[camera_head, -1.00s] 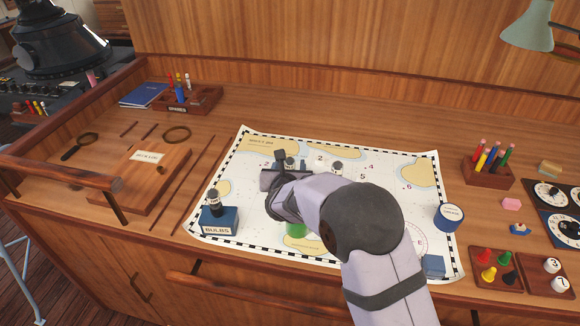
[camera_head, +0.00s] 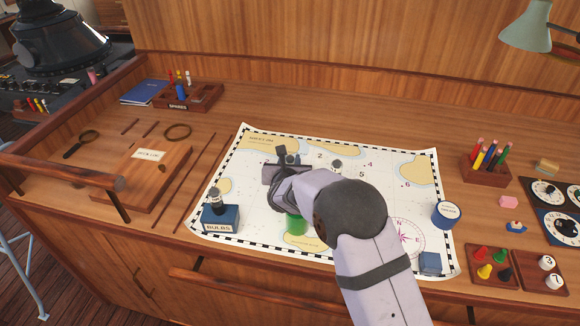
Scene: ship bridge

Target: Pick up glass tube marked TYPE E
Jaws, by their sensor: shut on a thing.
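My gripper (camera_head: 283,160) is over the upper middle of the chart, pointing away from me, with its wrist hiding much of it. It is shut on a small dark-topped glass tube (camera_head: 292,159), mostly hidden by the jaws. I cannot read any marking on it, nor tell whether it is clear of the chart.
The chart (camera_head: 375,155) lies flat on the wooden desk. A green thing (camera_head: 296,224) shows partly below my wrist. A round blue-and-white tin (camera_head: 446,214) and a small blue block (camera_head: 430,263) are on the right. The SPARES rack (camera_head: 188,97) stands at the back left.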

